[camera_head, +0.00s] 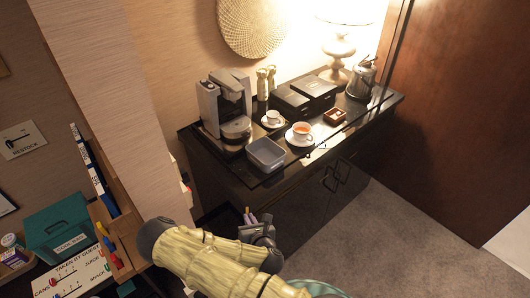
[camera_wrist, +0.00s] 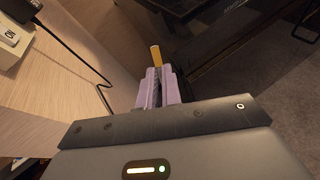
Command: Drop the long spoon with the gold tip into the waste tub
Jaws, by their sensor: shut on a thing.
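My gripper (camera_head: 249,218) is in front of the black minibar counter, below its top. In the wrist view its purple fingers (camera_wrist: 158,90) are shut on the long spoon, whose gold tip (camera_wrist: 155,56) sticks out beyond the fingertips. The rest of the spoon is hidden between the fingers.
Around the tub are a coffee machine (camera_head: 226,105), a cup of tea on a saucer (camera_head: 301,132), a small white cup (camera_head: 272,117) and black boxes (camera_head: 304,95). A kettle (camera_head: 362,80) stands at the right. A teal box (camera_head: 58,225) is at the left. Carpet (camera_head: 400,235) lies clear at the right.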

